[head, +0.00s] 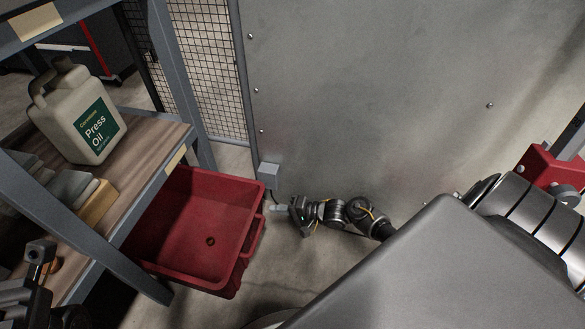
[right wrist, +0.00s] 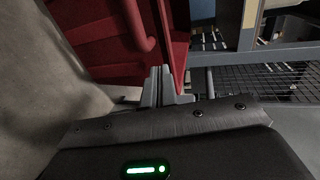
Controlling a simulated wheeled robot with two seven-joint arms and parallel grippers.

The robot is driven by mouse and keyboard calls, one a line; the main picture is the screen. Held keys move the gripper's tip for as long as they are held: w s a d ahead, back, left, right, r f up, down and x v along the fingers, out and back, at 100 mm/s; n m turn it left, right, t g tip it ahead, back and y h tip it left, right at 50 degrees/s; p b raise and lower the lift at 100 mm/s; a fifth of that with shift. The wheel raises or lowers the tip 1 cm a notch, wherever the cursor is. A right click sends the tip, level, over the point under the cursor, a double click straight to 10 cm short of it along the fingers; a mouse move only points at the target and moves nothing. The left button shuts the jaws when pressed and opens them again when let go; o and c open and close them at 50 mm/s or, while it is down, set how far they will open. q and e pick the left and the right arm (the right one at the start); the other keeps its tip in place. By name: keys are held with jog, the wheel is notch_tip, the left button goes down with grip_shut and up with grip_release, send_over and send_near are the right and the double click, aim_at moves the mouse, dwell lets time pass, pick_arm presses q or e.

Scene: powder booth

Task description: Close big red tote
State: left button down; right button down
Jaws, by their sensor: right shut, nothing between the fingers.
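The big red tote (head: 195,225) lies low beside the shelf rack, partly under the wooden shelf, with its inside exposed. A small dark round spot or ring (head: 210,241) shows on its inner surface. My right gripper (head: 278,208) is shut and empty just right of the tote's right rim, its fingers pointing at it. In the right wrist view the shut fingers (right wrist: 165,86) are beside the red tote wall (right wrist: 105,50); I cannot tell whether they touch it. Dark parts at the lower left corner seem to be my left gripper (head: 38,256), largely cut off.
The wooden shelf (head: 150,146) holds a beige press oil jug (head: 85,115) and small blocks. A rack post (head: 180,75) stands behind the tote. A grey metal panel (head: 370,90) and wire mesh (head: 212,60) close off the back. Floor is free in front of the tote.

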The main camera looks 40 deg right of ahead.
aim_at(255, 206)
jog(key=x, duration=0.1)
jog(key=b+x, duration=0.1)
jog(key=x, duration=0.1)
jog(key=shift+w+a+r, duration=0.25)
jog(key=shift+w+r, duration=0.05)
jog(key=shift+w, duration=0.05)
jog(key=shift+w+a+r+b, duration=0.15)
jog(key=shift+w+a+b, duration=0.15)
jog(key=shift+w+b, duration=0.05)
